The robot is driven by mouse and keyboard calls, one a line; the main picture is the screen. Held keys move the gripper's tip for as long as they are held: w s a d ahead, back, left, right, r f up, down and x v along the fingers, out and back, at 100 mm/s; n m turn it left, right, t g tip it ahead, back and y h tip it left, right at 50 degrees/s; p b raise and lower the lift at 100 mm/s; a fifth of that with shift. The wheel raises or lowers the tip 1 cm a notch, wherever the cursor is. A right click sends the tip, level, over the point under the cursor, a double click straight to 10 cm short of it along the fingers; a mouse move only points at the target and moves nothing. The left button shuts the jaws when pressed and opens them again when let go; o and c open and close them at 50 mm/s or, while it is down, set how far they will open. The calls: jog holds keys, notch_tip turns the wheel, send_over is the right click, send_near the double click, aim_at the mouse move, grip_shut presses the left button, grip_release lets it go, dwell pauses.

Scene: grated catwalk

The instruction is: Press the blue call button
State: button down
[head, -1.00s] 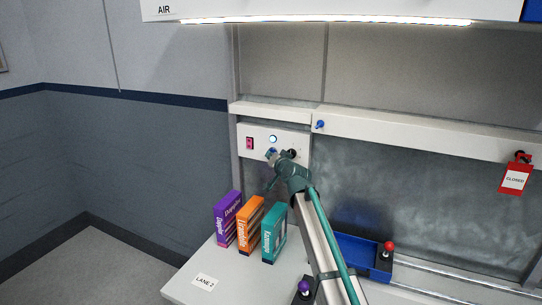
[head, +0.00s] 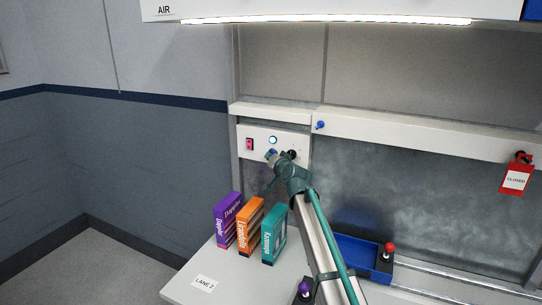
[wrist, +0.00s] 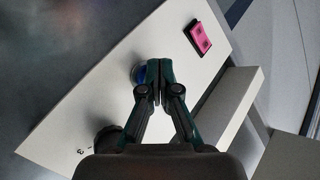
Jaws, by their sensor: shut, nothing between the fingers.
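The blue call button (wrist: 138,74) is on the white wall panel (head: 256,133). In the wrist view it is partly hidden behind my fingertips. My gripper (wrist: 158,66) is shut and empty, its tips over the button's edge; I cannot tell whether they touch it. In the head view my gripper (head: 271,157) is at the panel's lower middle, and the button is hard to tell apart from it. A round light with a pale centre and blue rim (head: 273,139) shows just above.
A pink switch (head: 249,144) is at the panel's left and a black knob (wrist: 107,138) on the button's other side. Purple, orange and teal boxes (head: 228,220) stand on the counter below. A blue tray (head: 355,250) and red-knobbed block (head: 389,247) lie right.

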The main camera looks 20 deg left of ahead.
jog(key=s+p, duration=0.2)
jog(key=s, duration=0.4)
jog(key=shift+a, duration=0.2)
dwell(0.4)
